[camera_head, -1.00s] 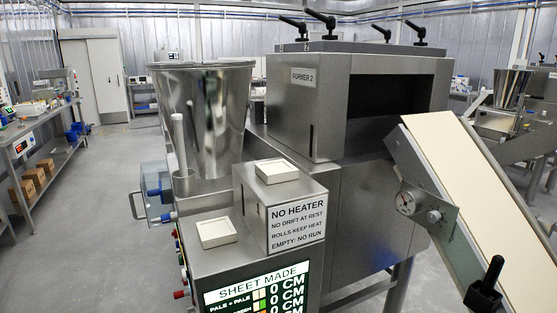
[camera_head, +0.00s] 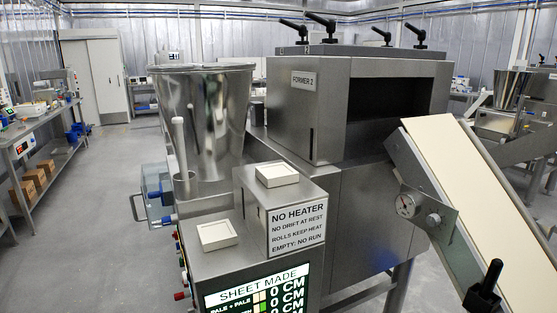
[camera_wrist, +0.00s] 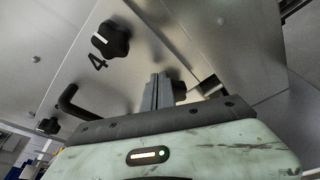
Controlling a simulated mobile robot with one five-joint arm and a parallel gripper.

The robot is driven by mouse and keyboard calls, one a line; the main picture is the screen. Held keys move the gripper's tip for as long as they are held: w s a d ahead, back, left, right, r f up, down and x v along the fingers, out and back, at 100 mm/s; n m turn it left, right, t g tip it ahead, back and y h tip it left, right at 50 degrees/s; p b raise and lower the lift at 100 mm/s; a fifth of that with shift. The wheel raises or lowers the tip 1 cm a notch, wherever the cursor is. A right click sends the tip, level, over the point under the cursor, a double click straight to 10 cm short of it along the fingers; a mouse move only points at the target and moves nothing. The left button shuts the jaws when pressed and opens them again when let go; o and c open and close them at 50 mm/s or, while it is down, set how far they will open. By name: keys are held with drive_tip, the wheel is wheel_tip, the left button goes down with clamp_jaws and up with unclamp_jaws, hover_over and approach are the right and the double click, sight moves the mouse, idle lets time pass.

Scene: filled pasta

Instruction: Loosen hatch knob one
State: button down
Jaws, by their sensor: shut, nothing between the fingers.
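In the wrist view a black lobed knob (camera_wrist: 111,38) with a white pointer mark sits on a grey metal panel (camera_wrist: 60,65), beside a printed 4. A second dark knob (camera_wrist: 180,90) is partly hidden behind my gripper's fingers. My gripper (camera_wrist: 158,78) is shut and empty, its fingers pointing at the panel beside that second knob; I cannot tell whether they touch. No number is readable at the second knob, and I cannot tell which knob is hatch knob one. The gripper does not show in the head view.
A black bent handle (camera_wrist: 70,103) stands out left of my fingers. In the head view are the FORMER 2 machine (camera_head: 300,115) with several black clamp handles on top, a steel hopper (camera_head: 205,120), a sloping conveyor (camera_head: 480,200) and a black lever (camera_head: 487,285). Floor is clear at left.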

drive_tip(key=shift+w+a+f+b, duration=1.15)
drive_tip(key=shift+w+a, duration=1.3)
drive_tip(key=shift+a, duration=0.15)
drive_tip(key=r+x, duration=0.1)
drive_tip(key=x, duration=0.5)
drive_tip(key=shift+s+r, duration=0.2)
drive_tip(key=shift+s, duration=0.3)
